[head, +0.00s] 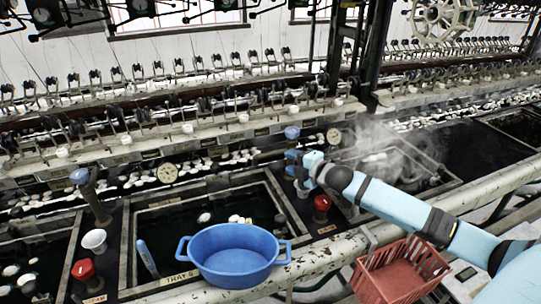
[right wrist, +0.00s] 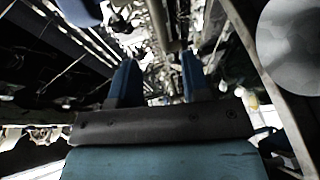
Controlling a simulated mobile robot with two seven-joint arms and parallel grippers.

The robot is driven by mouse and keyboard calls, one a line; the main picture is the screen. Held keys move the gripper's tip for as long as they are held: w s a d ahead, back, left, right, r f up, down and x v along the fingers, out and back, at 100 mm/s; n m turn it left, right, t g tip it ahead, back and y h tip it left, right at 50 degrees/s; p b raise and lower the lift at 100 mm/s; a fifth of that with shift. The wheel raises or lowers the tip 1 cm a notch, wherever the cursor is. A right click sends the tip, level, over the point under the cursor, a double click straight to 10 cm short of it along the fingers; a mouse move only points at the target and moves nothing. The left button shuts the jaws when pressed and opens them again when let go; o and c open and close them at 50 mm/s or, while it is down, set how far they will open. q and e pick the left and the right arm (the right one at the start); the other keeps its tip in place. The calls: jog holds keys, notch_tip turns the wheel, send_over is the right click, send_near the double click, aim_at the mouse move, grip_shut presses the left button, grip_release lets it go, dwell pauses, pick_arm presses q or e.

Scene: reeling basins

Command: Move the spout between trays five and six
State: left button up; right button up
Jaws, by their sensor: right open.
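Tray five (head: 150,220), labelled on its front edge, is a dark water basin at centre left. Tray six (head: 440,180), the steaming basin, lies to its right. On the divider between them stands a dark spout with a blue knob (head: 292,132), largely hidden by my right gripper. My right gripper (head: 292,163) is open just below that knob. In the right wrist view its two blue fingers (right wrist: 160,75) are apart, with a blurred grey pipe-like shape (right wrist: 166,25) beyond them. I cannot tell whether they touch the spout. My left gripper is out of view.
A blue tub (head: 235,262) sits over the front edge of tray five. A red crate (head: 400,272) is at the front right. A red valve knob (head: 321,203) stands below my right gripper.

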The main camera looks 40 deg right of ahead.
aim_at(273, 155)
jog(key=x, duration=0.9)
jog(key=shift+w, duration=0.2)
grip_shut()
